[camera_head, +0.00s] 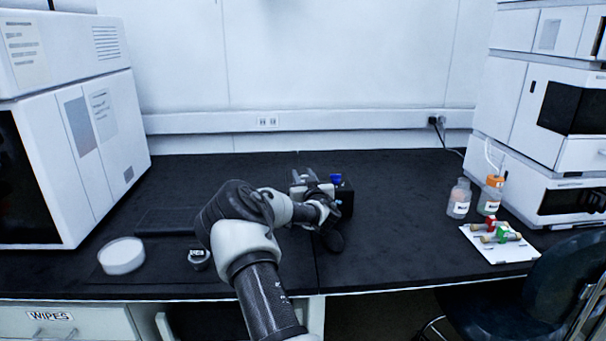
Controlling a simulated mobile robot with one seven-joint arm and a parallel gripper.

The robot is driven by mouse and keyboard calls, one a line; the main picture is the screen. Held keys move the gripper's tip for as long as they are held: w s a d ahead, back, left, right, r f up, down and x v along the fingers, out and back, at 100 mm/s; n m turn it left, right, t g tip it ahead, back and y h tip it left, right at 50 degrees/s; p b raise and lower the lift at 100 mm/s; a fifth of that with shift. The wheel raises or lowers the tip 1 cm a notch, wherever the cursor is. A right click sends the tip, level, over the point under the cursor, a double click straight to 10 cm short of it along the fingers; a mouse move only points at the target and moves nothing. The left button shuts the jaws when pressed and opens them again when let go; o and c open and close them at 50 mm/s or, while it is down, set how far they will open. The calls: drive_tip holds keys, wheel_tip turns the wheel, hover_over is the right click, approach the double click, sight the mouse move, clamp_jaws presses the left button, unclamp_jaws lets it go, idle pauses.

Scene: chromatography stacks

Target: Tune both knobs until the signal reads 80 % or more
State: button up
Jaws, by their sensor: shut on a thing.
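A small black box (347,198) stands on the dark bench near the middle, partly behind my arm. A blue knob (336,178) shows on its top right. My gripper (306,174) is at the left part of the box, left of the blue knob. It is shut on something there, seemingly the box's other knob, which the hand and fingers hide. No signal reading can be made out in this view.
A white round dish (122,255) and a small dark round item (199,258) lie at left.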

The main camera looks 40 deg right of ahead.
drive_tip(key=n+y, duration=0.1)
drive_tip(key=y, duration=0.1)
drive_tip(key=n+t+y+p, duration=0.1)
drive_tip(key=n+y, duration=0.1)
drive_tip(key=y, duration=0.1)
drive_tip(key=shift+s+d+r+n, duration=0.1)
drive_tip(key=shift+d+n, duration=0.1)
drive_tip(key=shift+n, duration=0.1)
drive_tip(key=shift+a+n+y, duration=0.15)
drive_tip(key=shift+n+y, duration=1.45)
drive_tip(key=shift+y, duration=1.1)
drive_tip(key=shift+n+y, duration=0.3)
drive_tip(key=shift+y, duration=0.2)
drive_tip(key=o, duration=1)
drive_tip(key=shift+o, duration=0.2)
